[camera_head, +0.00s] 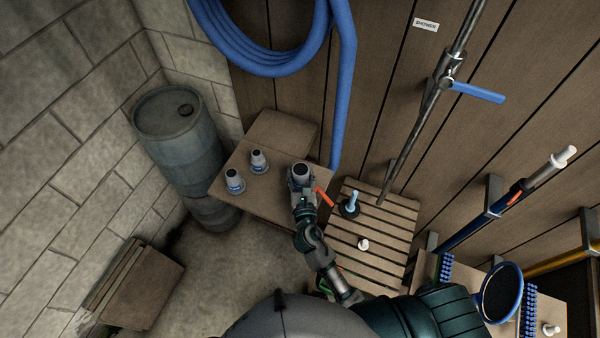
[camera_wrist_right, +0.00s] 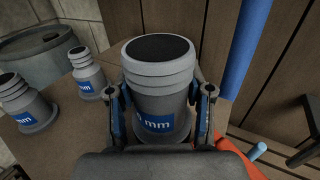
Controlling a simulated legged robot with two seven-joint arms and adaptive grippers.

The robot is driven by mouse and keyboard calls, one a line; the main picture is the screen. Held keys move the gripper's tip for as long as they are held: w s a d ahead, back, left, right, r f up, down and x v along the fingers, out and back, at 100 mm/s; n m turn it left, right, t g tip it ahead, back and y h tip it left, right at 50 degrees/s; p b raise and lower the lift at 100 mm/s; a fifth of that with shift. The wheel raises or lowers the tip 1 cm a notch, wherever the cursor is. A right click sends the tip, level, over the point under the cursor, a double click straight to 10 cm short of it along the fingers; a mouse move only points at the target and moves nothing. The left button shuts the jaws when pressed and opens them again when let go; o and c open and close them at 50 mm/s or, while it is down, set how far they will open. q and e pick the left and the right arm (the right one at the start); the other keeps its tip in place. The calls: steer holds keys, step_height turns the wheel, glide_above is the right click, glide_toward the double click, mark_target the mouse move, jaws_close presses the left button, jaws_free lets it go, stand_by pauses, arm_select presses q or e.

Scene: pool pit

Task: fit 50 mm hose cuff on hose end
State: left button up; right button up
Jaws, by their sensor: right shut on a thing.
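My right gripper (camera_head: 302,188) is shut on a grey ribbed hose cuff (camera_head: 301,170) at the wooden table's right side. In the right wrist view the held cuff (camera_wrist_right: 160,75) is upright between the two fingers (camera_wrist_right: 160,112). Its blue label shows "mm"; the number is not legible. I cannot tell if it touches the table. Two other grey cuffs with blue labels, one (camera_head: 258,161) behind the other (camera_head: 235,181), stand on the table to its left. The blue hose (camera_head: 345,90) hangs down the wall just right of the held cuff; its end is not clear. My left gripper is not in view.
The wooden table (camera_head: 215,190) stands beside a grey-blue barrel (camera_head: 182,130). A slatted shelf (camera_head: 375,240) with a blue-handled item (camera_head: 351,203) lies to the right. A shower pipe (camera_head: 425,115) with a blue lever runs up the wall. Coiled hose (camera_head: 260,60) hangs above.

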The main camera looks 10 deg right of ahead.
steer(key=shift+f, duration=0.4)
stand_by(0.4)
steer(key=o, duration=1.6)
steer(key=shift+o, duration=0.2)
steer(key=shift+s+a, duration=0.15)
steer(key=shift+s, duration=1.2)
steer(key=shift+s+a, duration=0.15)
steer(key=shift+s, duration=1.2)
steer(key=shift+s+a+b, duration=0.15)
steer(key=shift+s+a, duration=0.05)
steer(key=shift+s, duration=1.2)
steer(key=shift+s+a+b, duration=0.15)
steer(key=shift+s, duration=1.25)
